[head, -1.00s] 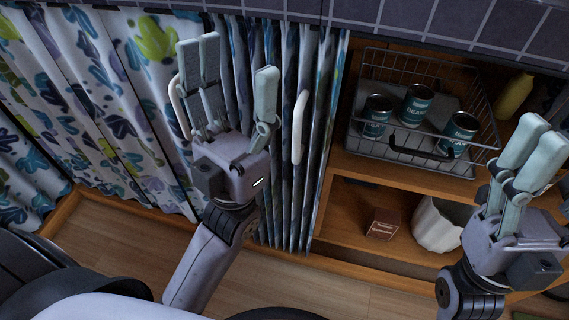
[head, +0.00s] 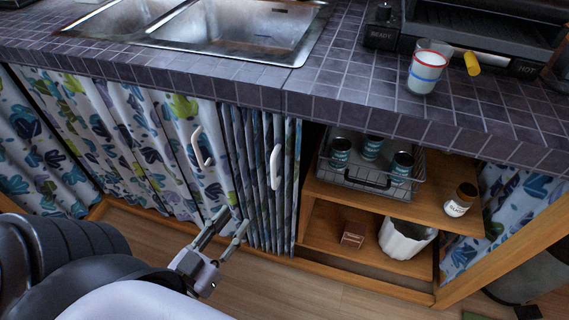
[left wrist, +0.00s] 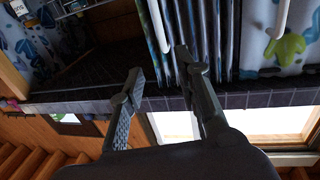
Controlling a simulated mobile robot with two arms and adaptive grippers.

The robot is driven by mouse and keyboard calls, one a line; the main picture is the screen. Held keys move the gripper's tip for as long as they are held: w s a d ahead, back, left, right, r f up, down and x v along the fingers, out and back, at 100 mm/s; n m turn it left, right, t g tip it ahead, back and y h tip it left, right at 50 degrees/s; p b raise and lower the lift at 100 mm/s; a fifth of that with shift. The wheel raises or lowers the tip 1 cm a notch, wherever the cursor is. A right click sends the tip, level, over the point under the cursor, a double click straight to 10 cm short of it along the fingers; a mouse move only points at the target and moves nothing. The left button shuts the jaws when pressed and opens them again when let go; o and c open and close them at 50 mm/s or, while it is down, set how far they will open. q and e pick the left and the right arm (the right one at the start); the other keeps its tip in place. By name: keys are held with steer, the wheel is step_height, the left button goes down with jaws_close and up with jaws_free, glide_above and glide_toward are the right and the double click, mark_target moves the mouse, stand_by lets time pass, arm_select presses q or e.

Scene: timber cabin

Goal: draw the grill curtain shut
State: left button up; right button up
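The grill curtain (head: 257,205), patterned, hangs gathered in tight folds at the left of the open shelf bay under the grill (head: 480,45). Its white upright handle (head: 275,167) is near its right edge; I take it to be the nearer handle in the left wrist view (left wrist: 159,25). My left gripper (head: 232,222) is open and empty, low in front of the curtains and below the handles. In the left wrist view its fingers (left wrist: 160,65) are spread, with the nearer handle beyond the gap, apart from them. My right gripper is out of view.
The sink curtain (head: 130,130) with its own white handle (head: 202,147) is beside it. The tiled counter edge (head: 400,124) overhangs.

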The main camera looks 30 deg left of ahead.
mark_target(272, 172)
arm_select(q)
steer(key=w, duration=0.5)
steer(key=w+b, duration=0.1)
steer(key=w, duration=1)
steer(key=shift+w+a+f, duration=0.15)
steer(key=shift+w+a, duration=0.2)
steer(key=shift+a, duration=0.05)
steer(key=shift+w, duration=0.3)
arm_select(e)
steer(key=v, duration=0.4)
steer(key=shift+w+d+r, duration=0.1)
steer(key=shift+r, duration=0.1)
arm_select(q)
jaws_close()
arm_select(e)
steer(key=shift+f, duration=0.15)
